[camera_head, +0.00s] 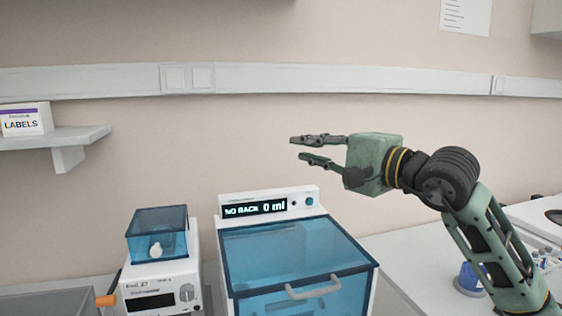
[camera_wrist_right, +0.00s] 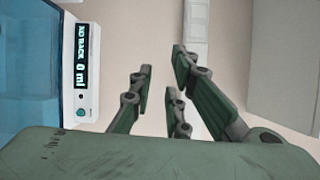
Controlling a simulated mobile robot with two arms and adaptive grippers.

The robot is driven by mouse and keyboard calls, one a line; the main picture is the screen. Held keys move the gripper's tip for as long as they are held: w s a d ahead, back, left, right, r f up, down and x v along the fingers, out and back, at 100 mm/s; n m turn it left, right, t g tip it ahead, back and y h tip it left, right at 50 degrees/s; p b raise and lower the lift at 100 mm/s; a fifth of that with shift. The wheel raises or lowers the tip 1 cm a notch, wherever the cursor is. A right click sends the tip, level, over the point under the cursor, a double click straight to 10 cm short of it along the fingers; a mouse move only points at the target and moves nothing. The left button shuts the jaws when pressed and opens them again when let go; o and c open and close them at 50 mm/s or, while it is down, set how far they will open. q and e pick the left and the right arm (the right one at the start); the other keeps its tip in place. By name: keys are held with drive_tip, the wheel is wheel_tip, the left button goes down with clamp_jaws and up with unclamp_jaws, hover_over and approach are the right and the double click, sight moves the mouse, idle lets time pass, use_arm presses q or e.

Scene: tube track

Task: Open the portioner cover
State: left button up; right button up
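The portioner (camera_head: 268,204) is a white machine with a display reading "NO RACK 0 ml". Its transparent blue cover (camera_head: 285,248) is down, with a pale handle (camera_head: 312,288) at the front edge. My right gripper (camera_head: 300,149) is open and empty, up in the air above and behind the portioner, fingers pointing left. In the right wrist view the open fingers (camera_wrist_right: 160,95) show with nothing between them, and the display (camera_wrist_right: 82,70) and part of the blue cover (camera_wrist_right: 25,70) are at the left. My left gripper is not in view.
A smaller white device (camera_head: 160,285) with a blue lid stands left of the portioner. A grey container (camera_head: 50,303) is at the lower left. A shelf (camera_head: 60,138) holds a labels box (camera_head: 25,119). A blue container (camera_head: 469,279) stands right, beyond bare counter (camera_head: 415,265).

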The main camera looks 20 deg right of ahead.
use_arm(q)
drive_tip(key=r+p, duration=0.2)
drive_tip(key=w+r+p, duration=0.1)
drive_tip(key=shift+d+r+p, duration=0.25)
drive_tip(key=shift+p, duration=0.05)
use_arm(e)
drive_tip(key=w+a+f+h, duration=0.1)
drive_tip(key=w, duration=0.6)
drive_tip(key=shift+a+h, duration=0.25)
drive_tip(key=shift+h, duration=0.05)
clamp_jaws()
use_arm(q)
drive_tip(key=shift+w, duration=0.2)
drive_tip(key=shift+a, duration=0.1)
use_arm(e)
drive_tip(key=shift+c, duration=1.7)
unclamp_jaws()
drive_tip(key=o, duration=0.3)
drive_tip(key=shift+o, duration=0.2)
